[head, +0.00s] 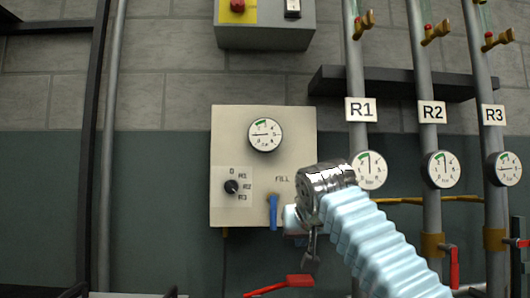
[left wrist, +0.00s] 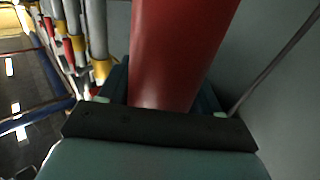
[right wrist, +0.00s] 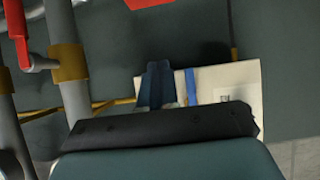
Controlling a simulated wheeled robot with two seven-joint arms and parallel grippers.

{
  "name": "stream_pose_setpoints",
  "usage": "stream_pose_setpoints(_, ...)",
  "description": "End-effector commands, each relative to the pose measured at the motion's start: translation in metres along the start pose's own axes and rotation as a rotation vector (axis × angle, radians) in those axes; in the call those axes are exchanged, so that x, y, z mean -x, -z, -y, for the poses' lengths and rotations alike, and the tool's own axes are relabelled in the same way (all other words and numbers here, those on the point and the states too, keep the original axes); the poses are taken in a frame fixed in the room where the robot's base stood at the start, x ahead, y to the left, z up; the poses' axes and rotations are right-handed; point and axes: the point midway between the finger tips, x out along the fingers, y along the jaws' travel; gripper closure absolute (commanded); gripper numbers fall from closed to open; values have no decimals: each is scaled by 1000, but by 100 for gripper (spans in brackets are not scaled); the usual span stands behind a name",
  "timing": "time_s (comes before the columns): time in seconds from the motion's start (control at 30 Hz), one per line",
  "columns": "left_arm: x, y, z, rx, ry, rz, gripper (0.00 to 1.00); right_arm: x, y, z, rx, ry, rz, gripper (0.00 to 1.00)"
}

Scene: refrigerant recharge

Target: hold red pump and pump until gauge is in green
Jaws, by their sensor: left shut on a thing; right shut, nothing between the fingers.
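The red pump (left wrist: 180,50) shows in the left wrist view as a red cylinder. My left gripper (left wrist: 165,98) is shut on it, with a finger on each side. The main gauge (head: 265,135) is on the cream panel (head: 225,130). Its green band is at the upper left of the dial, and its needle seems to point left, outside the green. My right gripper (head: 311,255) is shut and empty in front of the panel's lower right. In the right wrist view its fingers (right wrist: 157,85) are together beside the blue handle (right wrist: 190,85), apparently not holding it.
A dial knob (head: 231,187) is left of the blue handle (head: 272,212). Pipes R1, R2 and R3 stand at the right with gauges (head: 440,169) and red valve levers (head: 453,268). A red handle-like part (head: 285,285) is at the bottom.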

Motion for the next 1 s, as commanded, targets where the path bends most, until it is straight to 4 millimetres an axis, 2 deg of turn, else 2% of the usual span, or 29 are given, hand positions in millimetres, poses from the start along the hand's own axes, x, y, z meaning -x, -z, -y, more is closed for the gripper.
stream_pose_setpoints(0.17, 0, 0, 0, 0, 1, -1, 100, 4, 6, 1, -1, 2, 0, 100)
stream_pose_setpoints(0.37, 0, 0, 0, 0, 1, -1, 100, 2, 2, -1, 1, -1, 3, 100)
stream_pose_setpoints(0.8, 0, 0, 0, 0, 1, -1, 100, -20, -34, -1, 1, 0, 4, 100)
stream_pose_setpoints(1.0, 0, 0, 0, 0, 1, -1, 100, -27, -43, 0, -1, 2, 2, 100)
